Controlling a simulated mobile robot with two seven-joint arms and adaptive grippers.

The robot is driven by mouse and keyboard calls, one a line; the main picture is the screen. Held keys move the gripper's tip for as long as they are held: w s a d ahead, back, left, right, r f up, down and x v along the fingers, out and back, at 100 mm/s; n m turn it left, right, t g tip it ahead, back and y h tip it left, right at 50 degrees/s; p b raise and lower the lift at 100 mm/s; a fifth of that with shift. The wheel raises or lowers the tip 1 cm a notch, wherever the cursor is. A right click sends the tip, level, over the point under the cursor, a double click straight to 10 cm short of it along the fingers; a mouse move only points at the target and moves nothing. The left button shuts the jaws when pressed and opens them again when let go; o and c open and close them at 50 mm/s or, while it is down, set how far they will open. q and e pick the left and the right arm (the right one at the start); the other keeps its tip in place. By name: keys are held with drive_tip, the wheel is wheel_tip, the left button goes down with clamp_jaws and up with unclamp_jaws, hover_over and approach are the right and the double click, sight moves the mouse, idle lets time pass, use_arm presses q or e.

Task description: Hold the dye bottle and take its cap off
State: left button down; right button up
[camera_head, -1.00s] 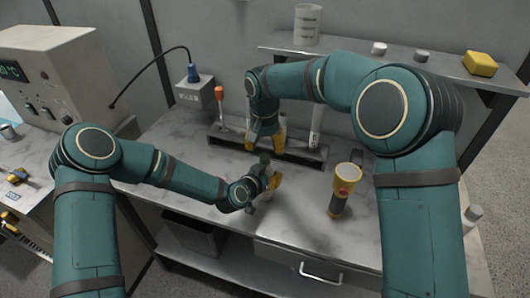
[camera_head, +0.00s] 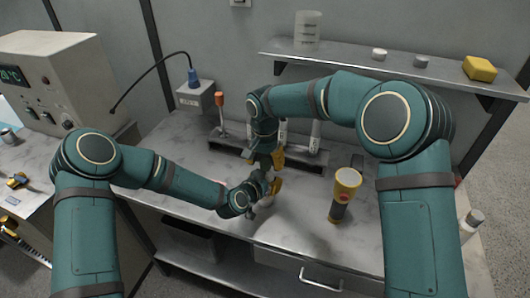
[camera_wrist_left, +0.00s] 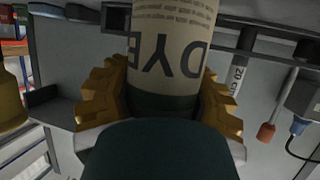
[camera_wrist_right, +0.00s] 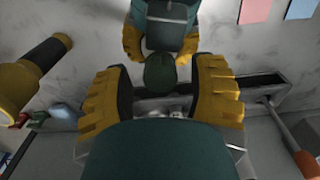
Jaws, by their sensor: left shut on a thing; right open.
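My left gripper (camera_head: 268,190) is shut on the dye bottle, low over the bench. In the left wrist view the dye bottle (camera_wrist_left: 172,50), pale with upside-down DYE lettering, stands between its yellow fingers; a dark green band shows below the label. My right gripper (camera_head: 270,158) is just above the left one, pointing down. In the right wrist view its open yellow fingers (camera_wrist_right: 160,92) stand either side of a dark green rounded cap (camera_wrist_right: 160,72), with gaps at both sides. The left gripper (camera_wrist_right: 160,35) shows just beyond the cap. The head view mostly hides bottle and cap.
A yellow flashlight (camera_head: 345,195) stands right of the grippers. Behind them is a grey rack (camera_head: 305,160) with an orange-handled tool (camera_head: 221,112) and white tubes. A shelf (camera_head: 440,80) above holds a yellow block (camera_head: 480,68). The bench front is clear.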

drive_tip(key=shift+f, duration=0.25)
clamp_jaws()
drive_tip(key=shift+c, duration=0.4)
unclamp_jaws()
